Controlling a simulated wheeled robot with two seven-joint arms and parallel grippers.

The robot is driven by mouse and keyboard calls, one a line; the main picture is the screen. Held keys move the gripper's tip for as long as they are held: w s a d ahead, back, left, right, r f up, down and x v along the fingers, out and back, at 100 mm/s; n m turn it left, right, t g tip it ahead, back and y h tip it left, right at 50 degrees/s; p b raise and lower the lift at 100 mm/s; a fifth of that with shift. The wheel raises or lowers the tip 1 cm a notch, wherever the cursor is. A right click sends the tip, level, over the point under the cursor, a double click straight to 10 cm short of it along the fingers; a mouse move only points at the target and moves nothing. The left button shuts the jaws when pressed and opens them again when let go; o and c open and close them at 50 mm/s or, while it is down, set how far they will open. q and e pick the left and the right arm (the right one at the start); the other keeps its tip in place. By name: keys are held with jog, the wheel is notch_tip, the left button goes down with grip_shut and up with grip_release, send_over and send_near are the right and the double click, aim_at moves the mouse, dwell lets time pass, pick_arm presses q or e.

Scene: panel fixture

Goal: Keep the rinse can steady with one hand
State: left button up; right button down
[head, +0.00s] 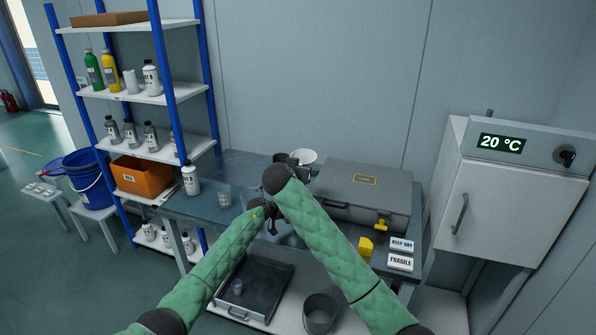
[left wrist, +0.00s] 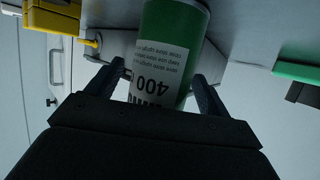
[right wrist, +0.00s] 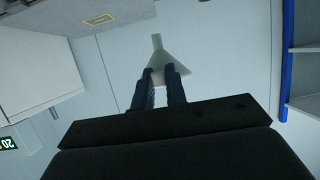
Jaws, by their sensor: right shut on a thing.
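The rinse can (left wrist: 172,24), green with a white label reading 400, stands between the two fingers of my left gripper (left wrist: 160,85) in the left wrist view. The fingers are apart, one on each side of it; I cannot tell whether either touches. In the head view my left gripper (head: 270,213) is over the bench, and my arms hide the can. My right gripper (right wrist: 158,75) is shut on a pale grey funnel (right wrist: 160,58). In the head view the funnel's wide mouth (head: 304,156) shows beyond my right wrist.
A grey case (head: 350,183) with a yellow latch (head: 382,224) lies on the bench (head: 232,173). A yellow block (head: 366,245) and signs (head: 401,262) are at the front right. A white bottle (head: 190,178) and clear beaker (head: 225,195) stand left. A tray (head: 270,300) and bucket (head: 319,314) are below.

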pick_arm(q)
jog(key=shift+a, duration=0.1)
pick_arm(e)
notch_tip(320, 180, up, 4)
jog(key=p, duration=0.3)
jog(key=shift+f+p, duration=0.2)
jog(key=shift+p, duration=0.1)
jog(key=shift+r+p, duration=0.9)
jog(key=shift+r, duration=0.2)
pick_arm(q)
jog(key=r+v, duration=0.1)
jog(key=v, duration=1.6)
jog(key=shift+r, duration=0.1)
